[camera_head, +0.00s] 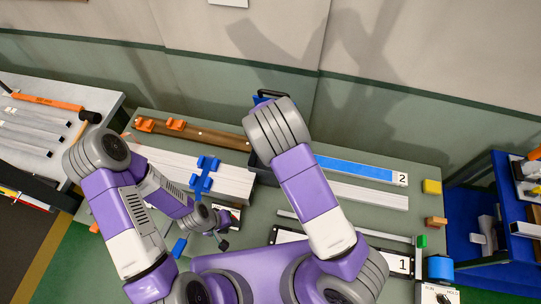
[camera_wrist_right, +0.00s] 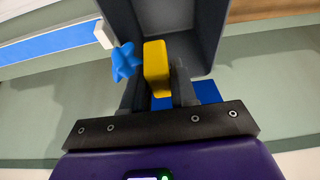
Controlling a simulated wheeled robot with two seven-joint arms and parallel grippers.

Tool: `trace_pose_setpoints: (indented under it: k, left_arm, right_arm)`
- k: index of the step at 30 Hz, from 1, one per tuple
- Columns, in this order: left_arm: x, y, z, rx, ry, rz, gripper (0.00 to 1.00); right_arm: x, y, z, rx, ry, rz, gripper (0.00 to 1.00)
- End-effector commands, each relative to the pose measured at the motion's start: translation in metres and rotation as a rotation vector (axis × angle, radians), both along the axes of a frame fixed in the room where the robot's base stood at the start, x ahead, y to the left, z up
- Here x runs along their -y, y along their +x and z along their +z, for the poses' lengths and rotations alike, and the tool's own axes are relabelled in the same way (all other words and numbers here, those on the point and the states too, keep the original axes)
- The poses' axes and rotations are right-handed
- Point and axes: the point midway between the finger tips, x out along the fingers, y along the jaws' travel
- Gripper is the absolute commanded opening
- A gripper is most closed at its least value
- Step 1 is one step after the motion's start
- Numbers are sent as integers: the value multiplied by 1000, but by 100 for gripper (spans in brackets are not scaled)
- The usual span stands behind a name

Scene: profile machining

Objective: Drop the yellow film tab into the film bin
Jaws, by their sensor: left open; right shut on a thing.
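The yellow film tab (camera_wrist_right: 155,66) is between the fingers of my right gripper (camera_wrist_right: 158,88) in the right wrist view, and the gripper is shut on it. A blue crumpled piece (camera_wrist_right: 125,62) shows beside the tab; I cannot tell whether it is joined to it. The grey open bin (camera_wrist_right: 208,30) lies just past the fingertips, with the tab overlapping its opening in this view. In the head view the dark bin (camera_head: 262,170) is mostly behind my right arm, which hides the right gripper. My left gripper (camera_head: 222,236) is open and low over the table's left part.
The green table (camera_head: 262,222) carries white profiles (camera_head: 365,195), a blue-topped strip marked 2 (camera_head: 355,168), blue clamps (camera_head: 206,175) and a brown rail with orange blocks (camera_head: 215,138). A yellow block (camera_head: 432,187) sits at the right. The wall stands close behind.

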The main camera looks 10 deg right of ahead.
Motion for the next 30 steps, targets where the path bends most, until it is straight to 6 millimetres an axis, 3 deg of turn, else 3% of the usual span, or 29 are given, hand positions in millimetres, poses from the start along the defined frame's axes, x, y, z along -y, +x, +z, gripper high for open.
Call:
trace_pose_setpoints:
  k: [9,20,21,26,30]
  left_arm:
    - [0,1,-23,1,0,0,43]
    - [0,1,-25,1,0,0,43]
    - [0,1,-25,1,0,0,43]
    - [0,1,-25,1,0,0,43]
    - [0,1,-25,1,0,0,43]
  right_arm:
    - [0,0,-40,-1,1,-1,0]
    - [0,0,-44,0,0,0,0]
    - [0,0,-44,0,0,0,33]
    - [0,0,-44,0,0,0,57]
    - [0,0,-44,0,0,0,57]
